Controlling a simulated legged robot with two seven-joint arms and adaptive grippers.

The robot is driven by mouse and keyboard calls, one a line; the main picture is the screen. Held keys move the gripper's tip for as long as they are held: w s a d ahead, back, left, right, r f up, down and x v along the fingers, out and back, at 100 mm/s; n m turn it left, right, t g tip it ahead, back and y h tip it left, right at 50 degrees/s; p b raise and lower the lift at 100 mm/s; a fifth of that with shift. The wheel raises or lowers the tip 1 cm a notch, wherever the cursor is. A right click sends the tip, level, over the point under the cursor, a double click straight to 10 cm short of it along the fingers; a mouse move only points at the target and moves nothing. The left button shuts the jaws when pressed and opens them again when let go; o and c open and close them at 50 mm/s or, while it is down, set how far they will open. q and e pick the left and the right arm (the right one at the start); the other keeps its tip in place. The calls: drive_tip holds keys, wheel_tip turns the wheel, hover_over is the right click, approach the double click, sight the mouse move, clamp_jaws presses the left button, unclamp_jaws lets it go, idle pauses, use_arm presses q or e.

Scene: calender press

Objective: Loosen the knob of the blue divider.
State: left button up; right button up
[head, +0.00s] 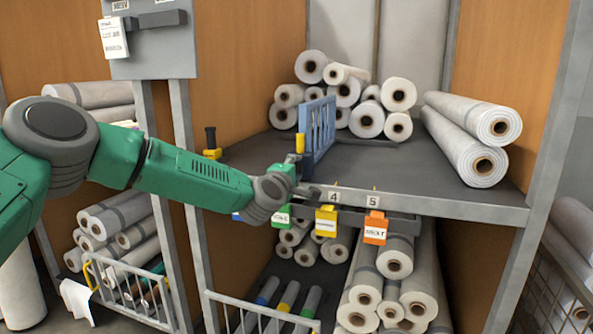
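The blue divider (319,130) stands upright on the dark shelf, a slatted panel in front of the stacked rolls. A small yellow part (300,143) shows at its near left edge; I cannot tell for sure that it is the knob. My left gripper (296,165) is at the shelf's front edge, just below and in front of this yellow part. Its fingers are small and partly hidden by its own wrist, so I cannot tell whether they touch anything or are open. My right gripper is not in view.
White rolls (366,119) are stacked behind the divider, with two long rolls (480,160) on the right. Yellow (326,222) and orange (375,229) tags hang below the front edge. The shelf's middle (400,170) is clear.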

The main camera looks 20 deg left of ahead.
use_arm(q)
drive_tip(key=o, duration=0.4)
drive_tip(key=shift+s+f, duration=0.1)
drive_tip(key=shift+f, duration=0.35)
drive_tip(key=shift+o, duration=0.2)
drive_tip(key=shift+r, duration=0.15)
drive_tip(key=shift+r, duration=0.1)
drive_tip(key=s, duration=1.1)
drive_tip(key=shift+s+a, duration=0.3)
drive_tip(key=shift+s, duration=0.1)
